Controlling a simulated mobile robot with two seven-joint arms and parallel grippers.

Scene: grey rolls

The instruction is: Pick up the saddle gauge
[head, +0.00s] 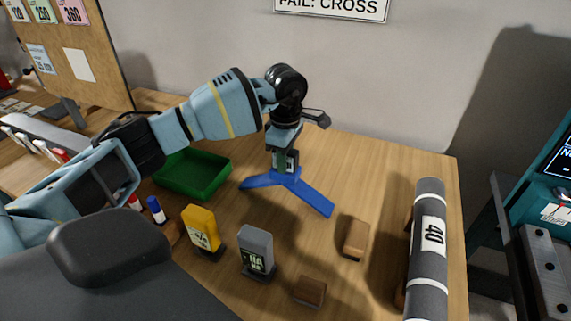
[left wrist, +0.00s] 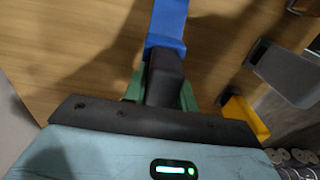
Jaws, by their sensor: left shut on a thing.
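The saddle gauge (head: 312,197) is blue, with two legs spread in a wide V and an upright grip on top. It is upright at the middle of the table. My left gripper (head: 285,160) points down from above and is shut on its grip. In the left wrist view the green fingertips (left wrist: 161,92) sit on both sides of the gauge's dark grip, and a blue leg (left wrist: 169,18) reaches to the top edge. I cannot tell whether the legs touch the table. My right gripper is not in view.
A green tray (head: 213,188) stands just left of the gauge. A yellow gauge block (head: 201,227) and a grey one (head: 256,250) stand in front. A grey roll (head: 430,265) marked 40 lies at the right, near wooden blocks (head: 356,238). A wall (head: 390,80) is behind.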

